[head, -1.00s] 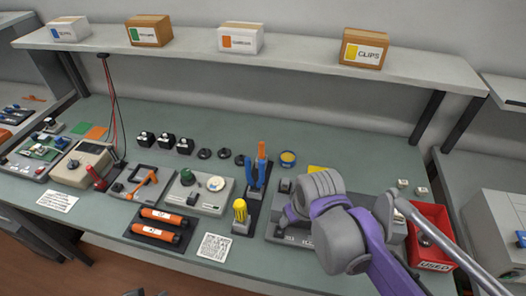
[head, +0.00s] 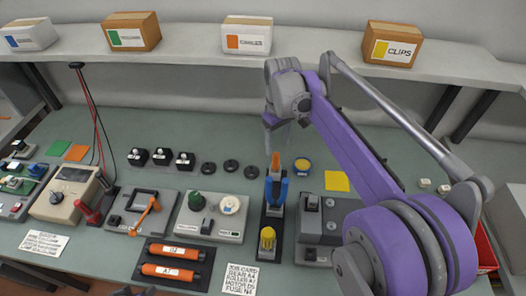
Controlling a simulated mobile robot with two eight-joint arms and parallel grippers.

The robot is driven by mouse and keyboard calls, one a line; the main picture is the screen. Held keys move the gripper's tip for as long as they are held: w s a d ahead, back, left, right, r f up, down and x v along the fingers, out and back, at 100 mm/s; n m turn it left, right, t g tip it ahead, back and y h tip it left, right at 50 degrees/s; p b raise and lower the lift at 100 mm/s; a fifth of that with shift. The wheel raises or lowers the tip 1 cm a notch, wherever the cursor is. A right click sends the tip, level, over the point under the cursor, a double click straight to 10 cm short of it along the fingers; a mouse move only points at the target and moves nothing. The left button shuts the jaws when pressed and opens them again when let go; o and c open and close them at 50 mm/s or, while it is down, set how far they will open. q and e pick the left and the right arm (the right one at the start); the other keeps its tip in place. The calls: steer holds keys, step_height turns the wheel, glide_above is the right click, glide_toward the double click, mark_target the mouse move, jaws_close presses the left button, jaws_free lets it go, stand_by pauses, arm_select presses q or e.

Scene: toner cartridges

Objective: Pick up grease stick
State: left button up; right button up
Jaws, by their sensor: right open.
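No item is clearly labelled as the grease stick. I cannot tell which is the grease stick. My right gripper (head: 284,122) is open, pointing down above the back of the bench, behind and above the orange tip and apart from it. Its fingers are partly hidden by its own wrist. My left gripper does not show.
A shelf with boxes, including the clips box (head: 391,43), runs behind my right arm. A grey block fixture (head: 318,224) is right of the holder, and a panel with a green knob (head: 196,201) is left. Orange rollers (head: 170,271) lie in front. A yellow square (head: 337,181) lies behind.

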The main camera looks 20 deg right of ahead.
mark_target(276, 163)
steer(key=shift+w+f, duration=0.2)
steer(key=shift+w, duration=0.1)
steer(key=f, duration=0.5)
steer(key=shift+s, duration=0.2)
steer(key=f, duration=0.2)
steer(key=w+f, duration=0.1)
steer(key=f, duration=0.1)
steer(key=shift+d+f, duration=0.15)
steer(key=shift+d, duration=0.05)
steer(key=shift+s+f, duration=0.1)
steer(key=shift+f, duration=0.4)
jaws_close()
